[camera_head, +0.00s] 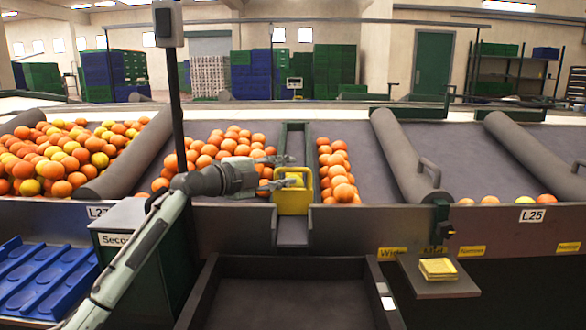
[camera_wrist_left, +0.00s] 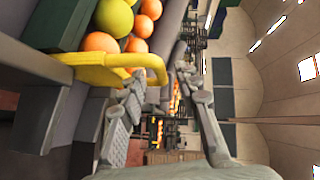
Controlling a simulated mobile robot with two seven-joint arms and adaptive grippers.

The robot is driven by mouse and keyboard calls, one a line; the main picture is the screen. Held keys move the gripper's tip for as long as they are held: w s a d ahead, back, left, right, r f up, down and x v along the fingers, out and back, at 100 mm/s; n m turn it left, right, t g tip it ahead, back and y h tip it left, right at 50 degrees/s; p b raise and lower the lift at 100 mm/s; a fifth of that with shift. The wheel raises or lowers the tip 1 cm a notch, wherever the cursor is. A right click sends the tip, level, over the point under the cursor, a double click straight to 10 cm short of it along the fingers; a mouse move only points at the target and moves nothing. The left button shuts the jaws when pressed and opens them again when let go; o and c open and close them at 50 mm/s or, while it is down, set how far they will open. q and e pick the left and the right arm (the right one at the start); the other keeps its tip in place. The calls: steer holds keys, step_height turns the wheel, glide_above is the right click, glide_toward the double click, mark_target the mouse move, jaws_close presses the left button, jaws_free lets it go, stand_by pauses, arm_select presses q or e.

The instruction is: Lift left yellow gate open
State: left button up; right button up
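The left yellow gate (camera_head: 293,202) stands at the front edge of the sorting table, at the lower end of a narrow green-walled channel, and looks lowered. In the left wrist view its yellow handle (camera_wrist_left: 95,72) reaches in from the left, with its curved end between my fingertips. My left gripper (camera_head: 289,171) is at the top of the gate, its two fingers spread apart. They also show spread in the left wrist view (camera_wrist_left: 158,80). I cannot tell whether a finger touches the handle. My right gripper is not in view.
Oranges (camera_head: 225,148) lie left of the channel and more oranges (camera_head: 337,175) lie right of it. A dark open bin (camera_head: 290,305) is below the gate. A grey roller (camera_head: 405,155) and a dark post (camera_head: 172,90) stand nearby. Yellow pads (camera_head: 438,268) lie on a small shelf.

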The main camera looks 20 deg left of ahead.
arm_select(q)
steer(key=shift+x, duration=1.35)
jaws_close()
